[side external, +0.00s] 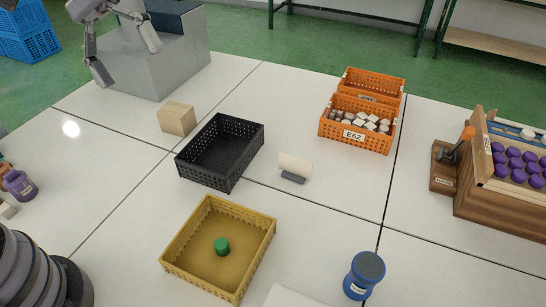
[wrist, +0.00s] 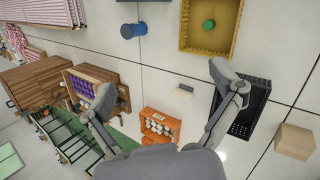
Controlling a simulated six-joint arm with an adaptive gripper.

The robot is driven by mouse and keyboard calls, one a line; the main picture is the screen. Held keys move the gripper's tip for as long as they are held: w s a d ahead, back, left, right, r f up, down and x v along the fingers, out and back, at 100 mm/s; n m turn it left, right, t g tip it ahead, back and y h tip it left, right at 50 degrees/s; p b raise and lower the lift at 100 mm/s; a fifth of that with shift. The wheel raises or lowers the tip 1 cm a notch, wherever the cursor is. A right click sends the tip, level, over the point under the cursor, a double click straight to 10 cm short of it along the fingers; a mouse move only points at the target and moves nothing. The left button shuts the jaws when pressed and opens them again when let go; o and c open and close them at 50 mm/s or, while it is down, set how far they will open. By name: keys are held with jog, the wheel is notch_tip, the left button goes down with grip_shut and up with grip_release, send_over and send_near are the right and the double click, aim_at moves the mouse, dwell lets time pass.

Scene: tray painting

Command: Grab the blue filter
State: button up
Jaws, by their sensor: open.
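The blue filter (side external: 362,286) is a short blue cylinder with a dark grey top and a small white label. It stands upright on the white table at the front right in the side external view. In the wrist view the blue filter (wrist: 131,31) shows near the top, left of the yellow crate. My gripper (side external: 125,58) is at the top left of the side external view, high above the table and far from the filter. In the wrist view its two fingers (wrist: 163,86) are spread wide with nothing between them.
A yellow crate (side external: 252,274) holds a green cylinder (side external: 222,246). A black crate (side external: 249,155), wooden block (side external: 177,119), small card stand (side external: 294,168) and orange crates (side external: 357,147) stand behind. A wooden rack (side external: 500,225) with purple caps is at right. The table around the filter looks mostly clear.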

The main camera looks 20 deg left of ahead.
jog(key=w+d+f+n+g+h, duration=0.1)
jog(key=w+d+f+g+h, duration=0.1)
jog(key=w+d+f, duration=0.3)
jog(key=w+d+f+n+g+h, duration=0.1)
jog(key=d+f+n+g+h, duration=0.1)
jog(key=d, duration=0.6)
jog(key=n+g+h, duration=0.1)
jog(key=n+h, duration=0.3)
jog(key=n, duration=0.1)
send_near(355, 258)
notch_tip(355, 258, up, 7)
jog(key=s, duration=0.1)
jog(key=d+f+n+h, duration=0.1)
jog(key=f, duration=0.2)
jog(key=s+d+f+n, duration=0.1)
jog(key=d+f, duration=0.1)
jog(key=f, duration=0.1)
jog(key=d+f+n+t+h, duration=0.1)
jog(key=f, duration=0.2)
jog(key=shift+s+d+n+h, duration=0.25)
jog(key=shift+d+n+h, duration=0.05)
jog(key=shift+s+d+f, duration=0.1)
jog(key=shift+d+f, duration=0.05)
jog(key=shift+d, duration=0.2)
jog(key=x, duration=0.6)
jog(key=shift+d+f, duration=0.2)
jog(key=shift+d, duration=0.15)
jog(key=c, duration=1.3)
